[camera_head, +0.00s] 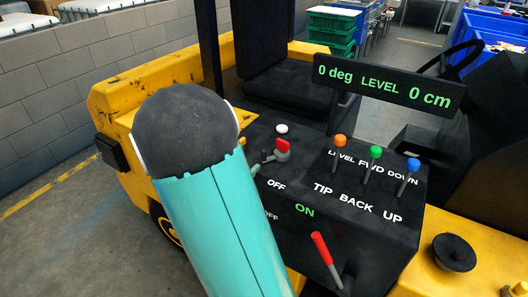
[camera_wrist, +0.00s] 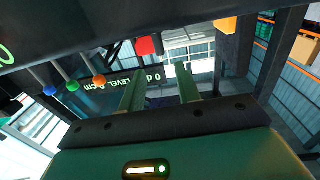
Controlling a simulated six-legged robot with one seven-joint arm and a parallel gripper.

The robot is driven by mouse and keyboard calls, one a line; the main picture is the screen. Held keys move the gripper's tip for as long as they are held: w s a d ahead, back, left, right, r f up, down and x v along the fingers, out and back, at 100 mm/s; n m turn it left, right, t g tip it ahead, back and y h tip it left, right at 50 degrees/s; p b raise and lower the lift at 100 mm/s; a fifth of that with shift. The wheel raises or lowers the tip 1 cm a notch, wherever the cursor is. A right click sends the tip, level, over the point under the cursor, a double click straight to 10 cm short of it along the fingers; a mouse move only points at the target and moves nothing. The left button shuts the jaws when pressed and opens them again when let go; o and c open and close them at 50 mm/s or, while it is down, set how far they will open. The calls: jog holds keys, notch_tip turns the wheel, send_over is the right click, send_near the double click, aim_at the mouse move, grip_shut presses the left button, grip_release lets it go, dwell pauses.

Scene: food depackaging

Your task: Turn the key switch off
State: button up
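A small red-topped switch on a grey mount (camera_head: 282,149), which may be the key switch, stands on the dark control panel (camera_head: 385,237) in the head view, just right of my arm. A red block (camera_wrist: 145,46) shows beyond the fingers in the wrist view; I cannot tell if it is the same part. My gripper (camera_wrist: 160,70) is open, its two greenish fingers apart with nothing between them. In the head view my teal arm covers part of the panel and most of the gripper. White "OFF" and green "ON" labels show near the arm.
Orange (camera_head: 340,141), green (camera_head: 376,153) and blue (camera_head: 413,165) knobbed levers stand right of the switch. A display (camera_head: 388,85) reads "0 deg LEVEL 0 cm" above them. A red-handled lever (camera_head: 322,249) is at the panel's front. The yellow vehicle body surrounds the panel.

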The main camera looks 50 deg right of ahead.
aim_at(263, 153)
jog(key=d, duration=0.9)
jog(key=shift+w+d, duration=0.1)
jog(key=shift+w, duration=0.05)
grip_shut()
